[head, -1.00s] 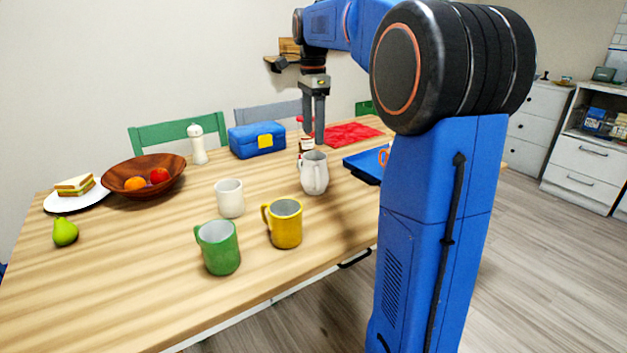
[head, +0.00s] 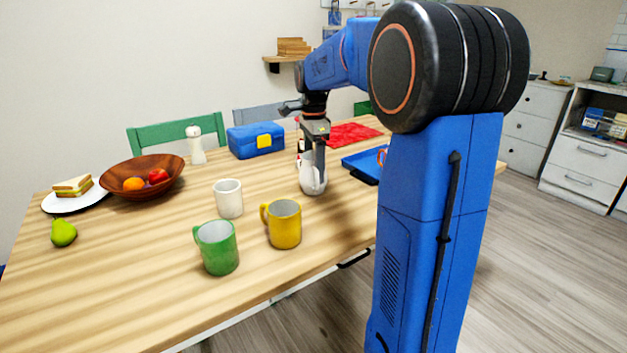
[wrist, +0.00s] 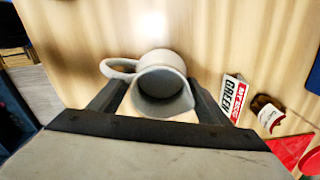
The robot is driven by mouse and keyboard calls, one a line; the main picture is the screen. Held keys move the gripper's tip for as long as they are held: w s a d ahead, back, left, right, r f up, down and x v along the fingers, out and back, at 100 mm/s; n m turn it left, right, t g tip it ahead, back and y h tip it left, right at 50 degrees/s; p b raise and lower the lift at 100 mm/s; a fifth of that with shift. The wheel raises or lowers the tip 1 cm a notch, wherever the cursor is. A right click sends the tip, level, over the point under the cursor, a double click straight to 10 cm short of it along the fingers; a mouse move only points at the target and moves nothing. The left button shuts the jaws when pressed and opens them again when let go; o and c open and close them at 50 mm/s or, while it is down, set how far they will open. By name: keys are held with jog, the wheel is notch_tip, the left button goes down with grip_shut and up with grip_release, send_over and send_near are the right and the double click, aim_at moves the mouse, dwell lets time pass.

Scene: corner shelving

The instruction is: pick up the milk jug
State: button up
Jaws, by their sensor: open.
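The milk jug (head: 308,183) is pale grey-white and stands upright on the wooden table, partly hidden behind my gripper in the head view. In the wrist view the jug (wrist: 165,88) shows from above, its open mouth facing the camera and its handle towards the upper left. My gripper (head: 313,172) points down at the jug. Its fingers are open, one on each side of the jug's mouth in the wrist view (wrist: 163,100). I cannot tell whether either finger touches the jug.
A white mug (head: 229,199), a yellow mug (head: 284,225) and a green mug (head: 217,248) stand left of the jug. A blue tray (head: 361,163) lies to its right. A bottle (wrist: 268,113) and a carton (wrist: 233,97) stand near it in the wrist view.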

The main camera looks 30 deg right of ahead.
jog(key=shift+f, duration=0.15)
jog(key=c, duration=1.1)
jog(key=shift+o, duration=0.2)
jog(key=shift+r, duration=0.25)
